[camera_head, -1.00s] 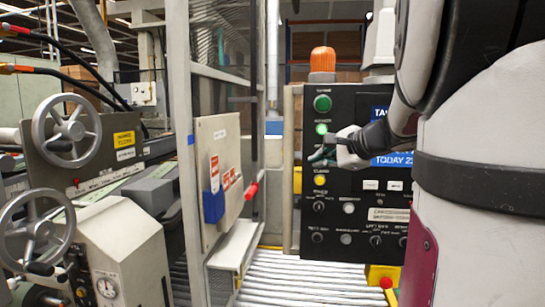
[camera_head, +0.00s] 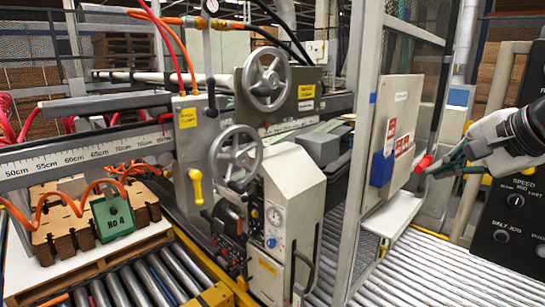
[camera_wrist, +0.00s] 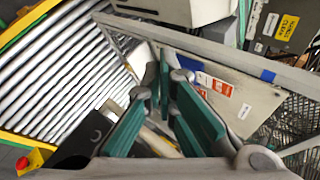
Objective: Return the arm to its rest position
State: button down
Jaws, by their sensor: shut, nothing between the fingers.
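My gripper (camera_head: 442,168) reaches in from the right edge of the head view, between the fence post and the black control panel (camera_head: 517,205). Its dark green fingers are shut and hold nothing. In the wrist view my gripper (camera_wrist: 171,85) has its fingertips together at the middle. My white and black arm links run off the right edge of the head view. The fingertips overlap the red knob (camera_head: 424,163) in the picture; I cannot tell whether they touch it.
A fenced frame with a light panel (camera_head: 402,100) stands left of the gripper. Roller conveyor (camera_head: 430,275) lies below. A machine with handwheels (camera_head: 267,80) fills the middle. A green "No 4" block (camera_head: 113,217) sits on stacked blanks at left. A red button (camera_wrist: 22,163) shows at lower left.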

jog(key=s+a+f+n+g, duration=0.2)
jog(key=s+a+f+n, duration=0.2)
jog(key=s+a+n, duration=0.3)
jog(key=s+a+f+n+g+h, duration=0.1)
jog(key=s+a+f+n, duration=0.3)
jog(key=s+a+n, duration=0.4)
jog(key=shift+s+f+g+h, duration=0.3)
jog(key=shift+s+f+g, duration=0.15)
jog(key=shift+s, duration=0.25)
